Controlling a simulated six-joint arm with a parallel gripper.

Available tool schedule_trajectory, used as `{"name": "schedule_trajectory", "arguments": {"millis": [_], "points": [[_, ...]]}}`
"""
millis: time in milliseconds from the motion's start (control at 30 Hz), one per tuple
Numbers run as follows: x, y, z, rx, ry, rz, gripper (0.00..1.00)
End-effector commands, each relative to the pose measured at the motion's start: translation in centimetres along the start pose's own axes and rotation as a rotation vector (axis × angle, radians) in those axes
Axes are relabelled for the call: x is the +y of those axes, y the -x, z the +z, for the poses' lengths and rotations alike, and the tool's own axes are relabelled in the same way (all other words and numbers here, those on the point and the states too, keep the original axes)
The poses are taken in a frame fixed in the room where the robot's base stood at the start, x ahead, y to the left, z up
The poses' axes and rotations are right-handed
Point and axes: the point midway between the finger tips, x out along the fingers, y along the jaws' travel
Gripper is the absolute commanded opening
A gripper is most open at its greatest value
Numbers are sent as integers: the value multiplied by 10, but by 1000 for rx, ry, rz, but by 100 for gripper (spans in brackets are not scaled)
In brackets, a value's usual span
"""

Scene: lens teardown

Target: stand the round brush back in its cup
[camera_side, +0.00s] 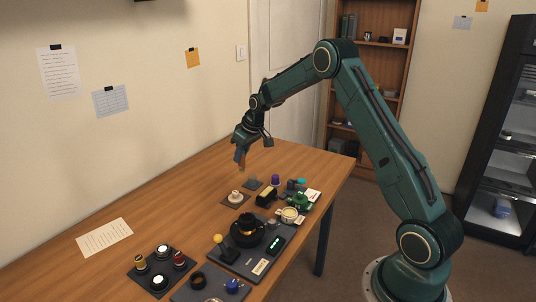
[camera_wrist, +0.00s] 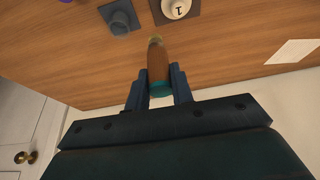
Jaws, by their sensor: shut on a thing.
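My gripper (camera_side: 240,152) is shut on the round brush (camera_side: 242,164) and holds it above the back part of the table. In the wrist view the brush (camera_wrist: 157,62) has a brown body, a teal end between the fingers (camera_wrist: 159,92) and a pale tip pointing away from them. A small grey-blue cylinder (camera_wrist: 120,21), which looks like the cup, stands on a dark square pad, apart from the brush. It also shows in the side view (camera_side: 253,181), below and right of my gripper. Whether its top is open is too small to tell.
A white round piece marked 1 (camera_wrist: 175,7) sits on a pad beside the cup. A dark tray (camera_side: 270,262) with a black lens part (camera_side: 247,231) and several small items fill the table's front. A paper sheet (camera_side: 104,237) lies at left. The wall is behind.

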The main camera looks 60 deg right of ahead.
Motion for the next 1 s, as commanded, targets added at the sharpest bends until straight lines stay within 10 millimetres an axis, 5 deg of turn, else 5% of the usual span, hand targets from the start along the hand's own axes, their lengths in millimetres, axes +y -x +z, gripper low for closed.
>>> {"name": "schedule_trajectory", "arguments": {"millis": [100, 300, 1000], "points": [[30, 0, -2, 1, 3, 5, 0], [55, 2, -2, 2, 13, 8, 0], [60, -18, 6, 0, 14, 7, 0]]}}
